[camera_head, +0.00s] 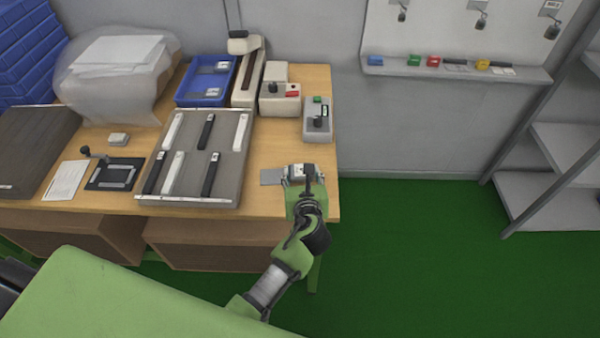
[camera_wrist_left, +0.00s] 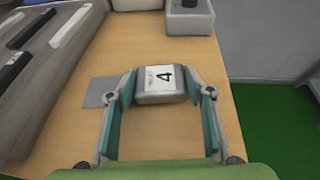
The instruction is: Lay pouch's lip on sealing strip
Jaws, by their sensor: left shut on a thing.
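My left gripper (camera_head: 303,180) is over the right front part of the wooden table, and its two fingers also show in the wrist view (camera_wrist_left: 160,92). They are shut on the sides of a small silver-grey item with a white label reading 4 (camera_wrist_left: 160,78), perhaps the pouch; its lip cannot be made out. I cannot tell if it touches the table. A long beige device with a raised arm, likely the sealer (camera_head: 250,72), stands at the back, well away from the gripper. Its sealing strip is not clear. My right gripper is not in view.
A flat grey square (camera_wrist_left: 99,92) lies left of the held item. A grey rack with black and white bars (camera_head: 227,165) lies left of it. A beige box (camera_head: 275,103), a grey box (camera_head: 318,131) and a blue tray (camera_head: 188,95) stand behind. Bare table lies between.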

